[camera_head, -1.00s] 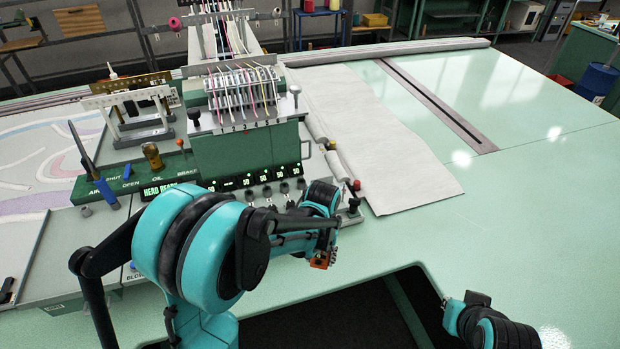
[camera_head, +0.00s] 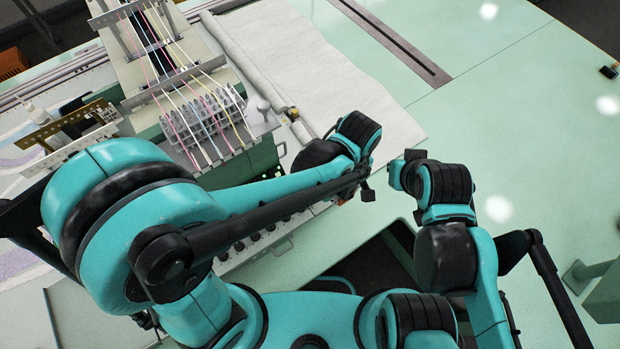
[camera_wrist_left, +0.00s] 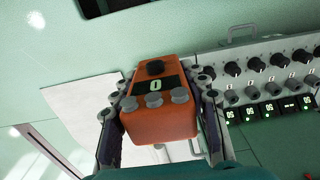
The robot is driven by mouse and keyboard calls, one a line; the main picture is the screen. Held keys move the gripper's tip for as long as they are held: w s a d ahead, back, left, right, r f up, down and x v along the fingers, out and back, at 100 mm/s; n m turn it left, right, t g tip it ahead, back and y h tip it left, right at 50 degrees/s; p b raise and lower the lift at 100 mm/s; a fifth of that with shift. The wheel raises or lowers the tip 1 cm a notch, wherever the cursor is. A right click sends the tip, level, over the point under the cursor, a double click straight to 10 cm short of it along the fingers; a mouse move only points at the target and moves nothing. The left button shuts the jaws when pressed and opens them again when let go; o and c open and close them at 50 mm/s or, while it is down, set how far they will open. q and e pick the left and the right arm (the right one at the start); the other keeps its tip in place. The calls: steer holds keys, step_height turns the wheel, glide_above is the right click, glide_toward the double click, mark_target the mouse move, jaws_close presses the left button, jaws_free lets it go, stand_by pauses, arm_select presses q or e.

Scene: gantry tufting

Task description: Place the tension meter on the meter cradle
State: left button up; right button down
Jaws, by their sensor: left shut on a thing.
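The orange tension meter (camera_wrist_left: 165,115) fills the middle of the left wrist view. It has a small display reading 0, a black knob above it and grey buttons below. My left gripper (camera_wrist_left: 163,98) is shut on it, with one finger on each side. In the head view my left wrist is over the table's front edge, right of the machine; its fingers and the meter are mostly hidden there. My right arm's end (camera_head: 408,172) is to the right of it, with a gap between; its fingers cannot be made out. I cannot make out the meter cradle in either view.
The tufting machine's yarn head (camera_head: 205,125) stands left of my left wrist. Its panel of knobs (camera_wrist_left: 270,72) and green displays is right of the meter. White fabric (camera_head: 310,75) lies behind the wrist. The pale green table (camera_head: 520,120) is mostly clear at right.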

arm_select(q)
steer(key=w+a+f+b, duration=0.1)
steer(key=w+a+f, duration=0.1)
steer(key=w+a+f+b, duration=0.1)
steer(key=w+a+f, duration=0.1)
steer(key=a, duration=0.1)
steer(key=w+a+f+b, duration=0.1)
steer(key=w+a+f, duration=0.1)
steer(key=shift+a, duration=0.35)
step_height(320, 180, down, 4)
steer(key=b, duration=0.3)
steer(key=shift+f, duration=0.1)
steer(key=shift+s, duration=0.1)
steer(key=shift+f+b, duration=0.1)
steer(key=shift+b, duration=0.2)
steer(key=o, duration=1.2)
steer(key=shift+o, duration=0.2)
